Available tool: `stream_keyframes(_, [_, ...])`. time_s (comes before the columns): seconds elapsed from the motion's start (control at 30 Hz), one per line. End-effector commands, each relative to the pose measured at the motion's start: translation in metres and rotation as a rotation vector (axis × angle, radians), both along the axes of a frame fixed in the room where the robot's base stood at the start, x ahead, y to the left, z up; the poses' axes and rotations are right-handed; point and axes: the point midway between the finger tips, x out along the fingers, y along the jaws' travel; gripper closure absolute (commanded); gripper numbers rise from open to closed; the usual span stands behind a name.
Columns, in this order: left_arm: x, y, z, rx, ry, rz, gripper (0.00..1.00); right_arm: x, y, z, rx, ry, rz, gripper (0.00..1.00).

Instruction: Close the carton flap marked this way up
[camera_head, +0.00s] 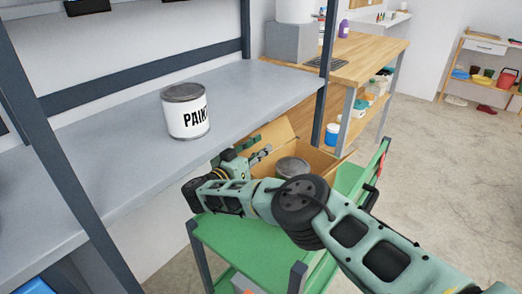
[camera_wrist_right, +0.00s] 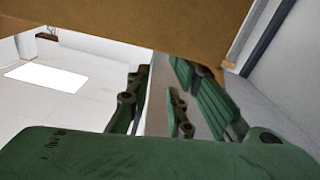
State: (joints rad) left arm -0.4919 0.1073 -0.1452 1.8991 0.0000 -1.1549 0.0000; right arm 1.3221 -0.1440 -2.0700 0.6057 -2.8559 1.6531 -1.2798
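The brown cardboard carton (camera_head: 318,158) stands open on the green cart, with a grey-lidded can (camera_head: 292,167) inside. One flap (camera_head: 275,136) stands up at its back left, by the shelf edge. No writing is readable on it. My right gripper (camera_head: 256,157) is at the carton's left side, close to that flap; my right arm crosses in front and hides the carton's near side. In the right wrist view the fingers (camera_wrist_right: 165,100) are apart with a gap between them, and a brown cardboard panel (camera_wrist_right: 140,22) spans the top. Contact is unclear. My left gripper is not in view.
A grey shelf (camera_head: 110,128) with a paint can (camera_head: 186,112) runs along the left, with dark uprights. The green cart (camera_head: 250,247) has a raised rail (camera_head: 378,170) at right. A wooden workbench (camera_head: 365,55) stands behind. The floor at right is clear.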

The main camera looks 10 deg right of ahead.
Motion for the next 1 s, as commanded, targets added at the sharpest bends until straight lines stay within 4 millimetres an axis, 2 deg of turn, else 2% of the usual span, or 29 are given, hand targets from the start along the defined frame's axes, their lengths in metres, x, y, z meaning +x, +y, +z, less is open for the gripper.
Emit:
stream_keyframes(0.3, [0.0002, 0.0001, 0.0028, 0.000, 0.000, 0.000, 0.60, 0.0031, -0.0043, -0.0007, 0.000, 0.002, 0.001, 0.78])
stream_keyframes(0.57, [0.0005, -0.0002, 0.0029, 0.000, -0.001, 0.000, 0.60, 0.0029, -0.0042, -0.0006, 0.000, 0.001, 0.000, 1.00])
stream_keyframes(1.0, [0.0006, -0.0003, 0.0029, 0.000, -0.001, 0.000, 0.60, 0.0028, -0.0040, -0.0003, 0.000, 0.001, 0.000, 1.00])
